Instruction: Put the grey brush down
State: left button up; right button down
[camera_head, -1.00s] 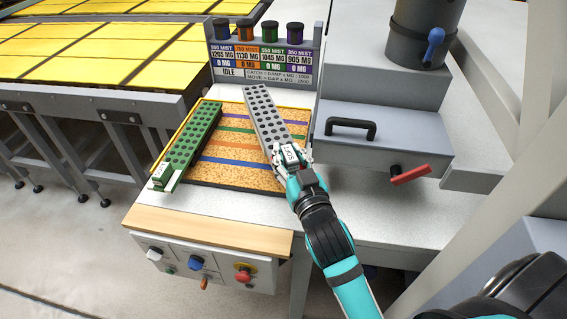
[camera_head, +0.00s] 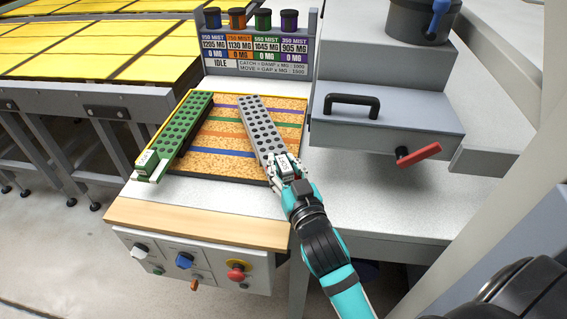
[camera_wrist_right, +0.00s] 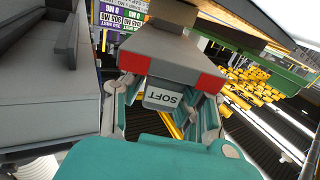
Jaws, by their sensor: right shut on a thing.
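The grey brush (camera_head: 262,128) is a long bar with rows of dark round holes, over the right part of the striped cork mat (camera_head: 222,165). My right gripper (camera_head: 285,170) is shut on its near end. In the right wrist view the gripper (camera_wrist_right: 163,100) holds the brush's white end marked SOFT (camera_wrist_right: 165,97). I cannot tell whether the brush touches the mat. A similar green brush (camera_head: 178,132) lies along the mat's left edge. My left gripper is not in view.
A panel with several coloured canisters (camera_head: 255,45) stands behind the mat. A grey box with a black handle (camera_head: 352,104) and a red lever (camera_head: 418,154) is on the right. A wooden strip (camera_head: 195,222) and control knobs are in front.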

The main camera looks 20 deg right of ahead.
jog(key=shift+f, duration=0.25)
dwell(0.4)
jog(key=c, duration=1)
grip_release()
jog(key=shift+o, duration=0.2)
jog(key=shift+f, duration=0.15)
jog(key=s+a, duration=0.1)
jog(key=s, duration=1.1)
jog(key=shift+a, duration=0.2)
